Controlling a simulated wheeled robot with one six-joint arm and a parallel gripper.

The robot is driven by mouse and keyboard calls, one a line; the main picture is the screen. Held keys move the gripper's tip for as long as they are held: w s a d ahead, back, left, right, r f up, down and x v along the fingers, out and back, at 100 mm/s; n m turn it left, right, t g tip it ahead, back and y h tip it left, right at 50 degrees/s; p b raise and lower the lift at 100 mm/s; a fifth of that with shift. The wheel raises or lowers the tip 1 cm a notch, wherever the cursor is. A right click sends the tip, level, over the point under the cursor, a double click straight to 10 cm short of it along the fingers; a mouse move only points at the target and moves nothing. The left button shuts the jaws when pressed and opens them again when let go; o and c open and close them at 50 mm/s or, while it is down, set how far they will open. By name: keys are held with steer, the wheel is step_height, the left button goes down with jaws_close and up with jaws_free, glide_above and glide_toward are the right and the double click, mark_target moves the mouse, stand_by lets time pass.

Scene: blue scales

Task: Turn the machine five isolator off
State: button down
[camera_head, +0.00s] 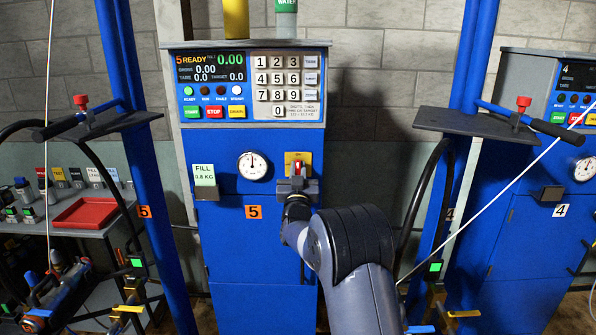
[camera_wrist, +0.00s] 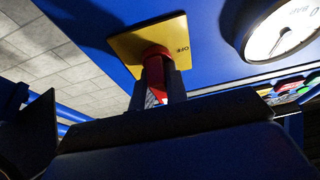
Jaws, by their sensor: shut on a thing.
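The machine five isolator is a red rotary handle (camera_wrist: 157,92) on a yellow plate (camera_wrist: 128,48), on the blue front of the machine marked 5. In the head view the yellow plate (camera_head: 304,158) sits right of the round gauge, and the red handle (camera_head: 297,166) shows just above my gripper. My gripper (camera_head: 297,180) is at the isolator with its fingers on either side of the handle, shut on it. In the wrist view my gripper (camera_wrist: 163,96) covers the lower part of the handle. Lettering that looks like "OFF" shows at the plate's right edge.
A gauge (camera_head: 252,165) is left of the isolator, also large in the wrist view (camera_wrist: 282,30). The keypad panel (camera_head: 248,85) is above. Machine 4 (camera_head: 560,210) stands at right. Blue posts (camera_head: 150,170) flank machine five. A red tray (camera_head: 86,213) lies on the left bench.

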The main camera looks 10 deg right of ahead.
steer(key=shift+f+b, duration=0.1)
steer(key=shift+b, duration=0.2)
steer(key=shift+f+n+b, duration=0.1)
steer(key=shift+n+b, duration=0.3)
steer(key=shift+n, duration=0.1)
steer(key=n+y+b, duration=0.2)
steer(key=n+b, duration=0.2)
steer(key=shift+f+y, duration=0.1)
steer(key=shift+y, duration=0.2)
steer(key=n+y+b, duration=0.1)
steer(key=n+b, duration=0.1)
steer(key=n, duration=0.1)
steer(key=n+y+b, duration=0.2)
steer(key=n, duration=0.1)
steer(key=shift+n+g, duration=0.3)
steer(key=n, duration=0.1)
steer(key=n+g+y, duration=0.1)
steer(key=n, duration=0.3)
steer(key=shift+r+g+y+p, duration=0.3)
steer(key=shift+r+y+p, duration=0.1)
steer(key=n+g+p, duration=0.1)
steer(key=n+p, duration=0.1)
steer(key=n, duration=0.1)
steer(key=shift+n, duration=0.4)
steer(key=shift+f+n+g+p, duration=0.1)
steer(key=shift+n+g+p, duration=0.5)
steer(key=shift+n+p, duration=0.45)
